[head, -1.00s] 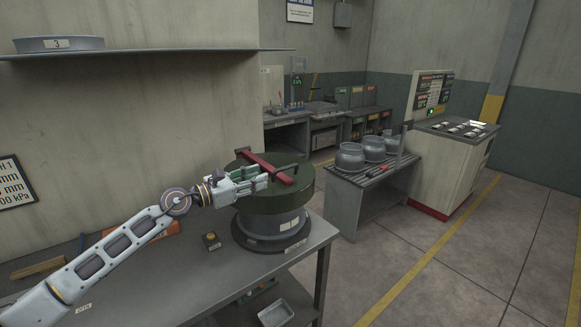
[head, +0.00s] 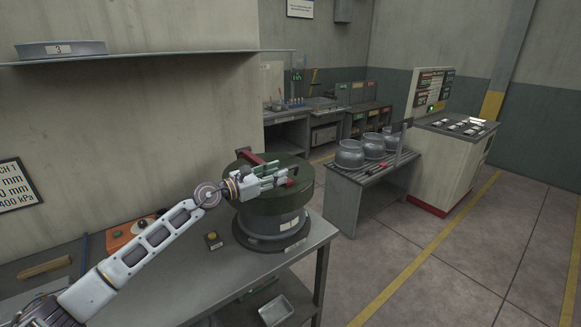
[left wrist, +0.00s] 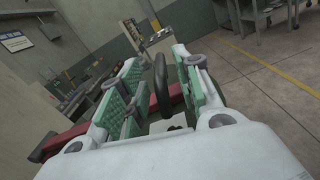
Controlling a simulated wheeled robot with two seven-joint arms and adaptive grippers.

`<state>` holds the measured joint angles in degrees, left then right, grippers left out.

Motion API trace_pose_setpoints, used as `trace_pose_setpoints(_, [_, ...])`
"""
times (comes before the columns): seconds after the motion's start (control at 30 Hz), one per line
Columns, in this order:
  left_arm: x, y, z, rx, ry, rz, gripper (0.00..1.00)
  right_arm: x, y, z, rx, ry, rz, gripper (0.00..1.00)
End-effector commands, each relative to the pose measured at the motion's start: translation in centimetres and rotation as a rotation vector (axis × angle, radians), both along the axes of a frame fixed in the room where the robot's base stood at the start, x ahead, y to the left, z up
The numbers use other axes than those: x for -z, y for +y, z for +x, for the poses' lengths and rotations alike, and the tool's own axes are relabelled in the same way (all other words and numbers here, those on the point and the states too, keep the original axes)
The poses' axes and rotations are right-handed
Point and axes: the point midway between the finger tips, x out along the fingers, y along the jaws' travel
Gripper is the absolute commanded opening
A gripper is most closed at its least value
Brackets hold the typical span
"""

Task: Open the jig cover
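The jig cover (head: 262,204) is a thick dark green disc lying flat on a grey cylindrical jig (head: 283,223) on the bench. A red bar (head: 250,158) crosses its top, partly hidden behind my gripper. My left gripper (head: 286,174) is above the cover's top, over the bar. In the left wrist view its green-padded fingers (left wrist: 157,62) are spread, with a black upright handle (left wrist: 161,86) between them. Gaps seem to show on both sides of the handle. The red bar (left wrist: 66,138) also shows at lower left there. My right gripper is in neither view.
A small box with a yellow button (head: 212,237) stands on the bench (head: 240,272) left of the jig. An orange item (head: 120,236) lies behind my arm. A shelf (head: 150,54) juts from the wall above. A side table (head: 345,184) with several grey pots stands right.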

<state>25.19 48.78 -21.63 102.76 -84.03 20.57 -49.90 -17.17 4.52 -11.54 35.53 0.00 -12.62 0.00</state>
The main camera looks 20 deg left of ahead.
Motion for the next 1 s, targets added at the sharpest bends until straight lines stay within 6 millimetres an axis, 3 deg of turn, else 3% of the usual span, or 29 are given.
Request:
trace_pose_setpoints(0.6, [-0.2,-3.2,4.0,0.0,-0.002,-0.001,0.34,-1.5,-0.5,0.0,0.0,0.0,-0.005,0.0])
trace_pose_setpoints(1.0, [-0.1,-3.7,4.7,0.0,-0.001,0.002,0.34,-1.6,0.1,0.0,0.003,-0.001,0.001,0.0])
